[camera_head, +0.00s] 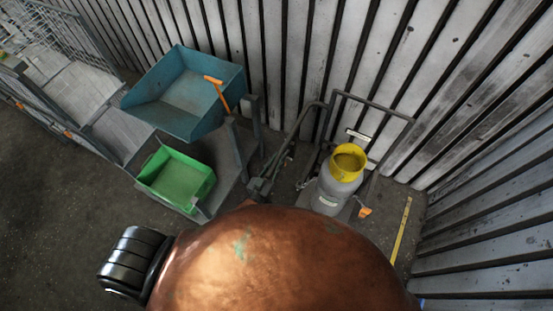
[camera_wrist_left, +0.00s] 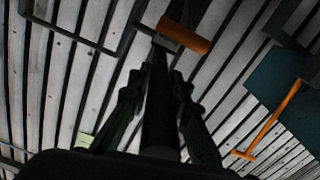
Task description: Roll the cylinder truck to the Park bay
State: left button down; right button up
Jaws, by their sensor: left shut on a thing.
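The cylinder truck (camera_head: 397,148) has a dark tubular frame and stands by the slatted wall in the head view. It carries a grey gas cylinder (camera_head: 338,190) with a yellow collar, upright. My left gripper (camera_head: 275,170) is left of the cylinder, shut on a dark bar of the truck. In the left wrist view a dark bar (camera_wrist_left: 160,118) runs between the gripper's fingers (camera_wrist_left: 155,90), with an orange piece (camera_wrist_left: 183,36) beyond. A yellow floor line (camera_head: 401,230) lies right of the truck; I cannot read any Park marking. My right gripper is not in view.
A blue bin (camera_head: 160,105) and a green bin (camera_head: 177,180) stand left of the truck. An orange handle (camera_head: 217,93) is by the blue bin. Slatted walls (camera_head: 490,235) close the back and right. A copper-coloured round surface hides the lower middle.

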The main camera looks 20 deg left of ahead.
pick_arm(q)
jog(key=c, duration=1.8)
grip_release()
jog(key=shift+o, duration=0.2)
jog(key=s+a, duration=0.2)
jog(key=s, duration=1)
